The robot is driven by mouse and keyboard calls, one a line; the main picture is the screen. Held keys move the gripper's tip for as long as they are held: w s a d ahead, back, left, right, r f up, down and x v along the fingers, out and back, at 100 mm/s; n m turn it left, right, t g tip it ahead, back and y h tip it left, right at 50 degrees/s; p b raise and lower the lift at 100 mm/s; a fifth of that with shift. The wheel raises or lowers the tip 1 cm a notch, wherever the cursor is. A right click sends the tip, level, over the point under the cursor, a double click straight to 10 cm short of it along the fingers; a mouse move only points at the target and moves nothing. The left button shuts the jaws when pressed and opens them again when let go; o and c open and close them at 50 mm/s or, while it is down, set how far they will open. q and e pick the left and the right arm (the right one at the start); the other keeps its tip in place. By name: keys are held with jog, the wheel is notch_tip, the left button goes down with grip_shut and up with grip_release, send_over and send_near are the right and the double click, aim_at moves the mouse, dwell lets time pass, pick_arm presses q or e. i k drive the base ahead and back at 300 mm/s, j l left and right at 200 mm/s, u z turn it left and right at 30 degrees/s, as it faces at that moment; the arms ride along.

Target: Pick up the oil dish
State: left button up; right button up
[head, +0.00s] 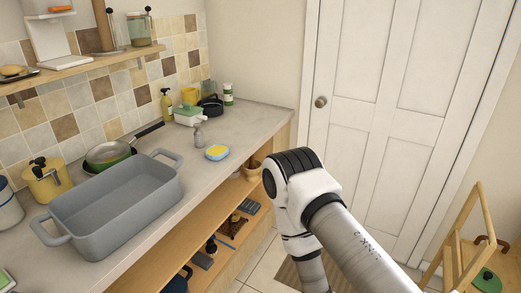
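I cannot tell for sure which thing is the oil dish. A white dish with a green lid (188,116) stands at the far end of the grey counter, near the tiled wall. My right arm comes in from the lower right and bends in front of the door, well to the right of the dish. Its gripper is outside the picture, below the edge. My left gripper is not in view.
A large grey basin (118,212) fills the near counter (235,121). A pan (108,153) and a yellow canister (47,181) stand behind it. A blue-yellow sponge (217,153) lies near the counter edge. A black pot (211,105) stands beyond the dish. A wooden rack (458,245) stands lower right.

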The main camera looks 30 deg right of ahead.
aim_at(217, 152)
jog(key=z, duration=0.55)
jog(key=i+l+u, duration=0.25)
jog(key=i+l, duration=0.2)
jog(key=l, duration=0.25)
jog(key=i+l+u, duration=0.15)
jog(key=l, duration=0.25)
jog(key=i+l+u, duration=0.1)
jog(key=l, duration=0.3)
jog(key=i+l+u, duration=0.15)
jog(key=i+l, duration=0.15)
jog(key=i+l+u, duration=0.1)
jog(key=l, duration=0.45)
jog(key=i+l+u, duration=0.15)
jog(key=l, duration=0.25)
jog(key=i+l+u, duration=0.1)
jog(key=l, duration=0.35)
